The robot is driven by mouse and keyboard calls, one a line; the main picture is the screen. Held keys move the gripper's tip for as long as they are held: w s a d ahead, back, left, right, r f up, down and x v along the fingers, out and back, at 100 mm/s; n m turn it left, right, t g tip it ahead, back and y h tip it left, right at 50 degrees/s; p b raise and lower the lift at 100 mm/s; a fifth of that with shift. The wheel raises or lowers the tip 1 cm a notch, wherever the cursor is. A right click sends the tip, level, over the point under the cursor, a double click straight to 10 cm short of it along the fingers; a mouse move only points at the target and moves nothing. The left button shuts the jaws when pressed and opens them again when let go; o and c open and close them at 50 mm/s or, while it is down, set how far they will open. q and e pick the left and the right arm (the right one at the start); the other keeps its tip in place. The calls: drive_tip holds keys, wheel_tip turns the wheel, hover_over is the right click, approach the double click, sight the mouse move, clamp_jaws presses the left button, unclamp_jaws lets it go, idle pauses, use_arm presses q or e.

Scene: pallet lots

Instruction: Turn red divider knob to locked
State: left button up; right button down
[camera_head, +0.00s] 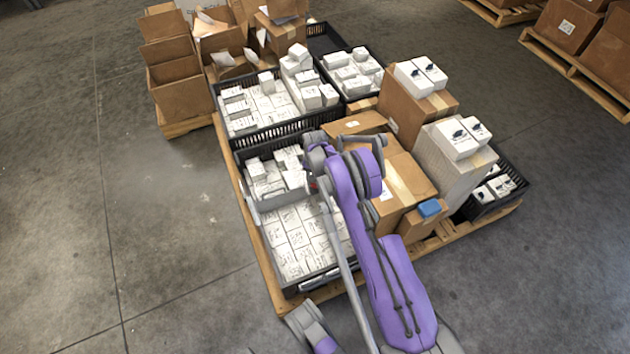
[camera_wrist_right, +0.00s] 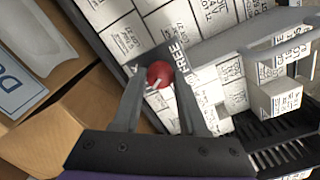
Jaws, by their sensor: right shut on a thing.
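The red divider knob (camera_wrist_right: 159,74) is a small round red knob with a pale mark on its face, seen in the wrist view. My right gripper (camera_wrist_right: 161,62) is shut on it, with one finger on each side. The grey divider (camera_wrist_right: 238,38) runs across the crate of white boxes; in the head view it shows as a grey bar (camera_head: 284,199). In the head view my right arm covers most of the knob, and only a tiny red spot shows by the right gripper (camera_head: 314,184).
The black crate (camera_head: 240,160) holds white boxes and stands on a wooden pallet (camera_head: 268,262). Brown cartons (camera_head: 407,180) stand right beside it, close to my arm. More crates and cartons stand behind. The floor on the left is clear.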

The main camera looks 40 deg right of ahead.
drive_tip(key=shift+c, duration=2.2)
unclamp_jaws()
drive_tip(key=shift+r, duration=0.1)
wheel_tip(320, 180, up, 11)
drive_tip(key=p, duration=0.2)
drive_tip(key=shift+p, duration=0.35)
